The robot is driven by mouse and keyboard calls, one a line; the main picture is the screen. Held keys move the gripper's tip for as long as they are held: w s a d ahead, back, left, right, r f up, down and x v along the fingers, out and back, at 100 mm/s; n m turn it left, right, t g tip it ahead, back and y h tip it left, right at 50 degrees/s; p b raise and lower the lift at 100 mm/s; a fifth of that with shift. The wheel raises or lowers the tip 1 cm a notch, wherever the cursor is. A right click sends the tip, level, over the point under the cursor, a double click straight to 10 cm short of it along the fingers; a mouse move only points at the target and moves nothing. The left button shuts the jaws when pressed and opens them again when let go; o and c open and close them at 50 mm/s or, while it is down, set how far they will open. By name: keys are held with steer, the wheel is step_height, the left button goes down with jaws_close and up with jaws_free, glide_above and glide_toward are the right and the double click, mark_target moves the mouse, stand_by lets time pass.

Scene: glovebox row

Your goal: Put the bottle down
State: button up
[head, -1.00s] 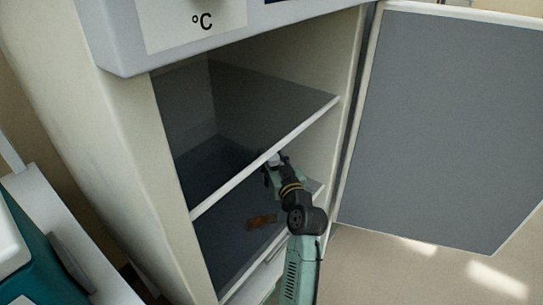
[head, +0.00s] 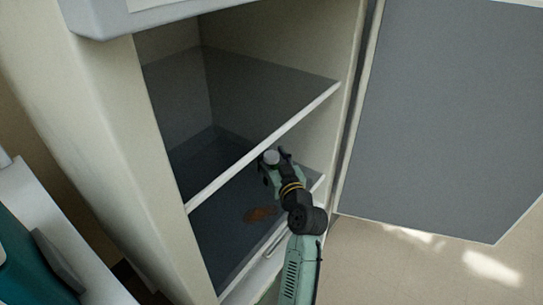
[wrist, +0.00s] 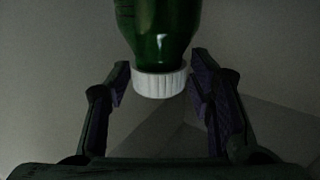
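The bottle is green with a ribbed white cap. In the wrist view the bottle (wrist: 158,30) comes in from the top edge, with its cap between my fingers. In the head view only its pale cap (head: 271,157) shows clearly, inside the cabinet below the middle shelf. My gripper (wrist: 160,76) has a finger on each side of the cap, with a narrow gap at both sides, so it is open around the bottle. The gripper also shows in the head view (head: 275,160). The bottle's base is hidden, so I cannot tell what it rests on.
The cabinet's middle shelf (head: 265,95) lies just above my gripper, its pale front edge close by. A brown patch (head: 260,213) lies on the lower surface, left of my arm. The cabinet door (head: 450,110) stands open at the right. The lower compartment's left side looks clear.

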steer(key=shift+o, duration=0.3)
steer(key=b+v, duration=0.3)
steer(key=v, duration=0.9)
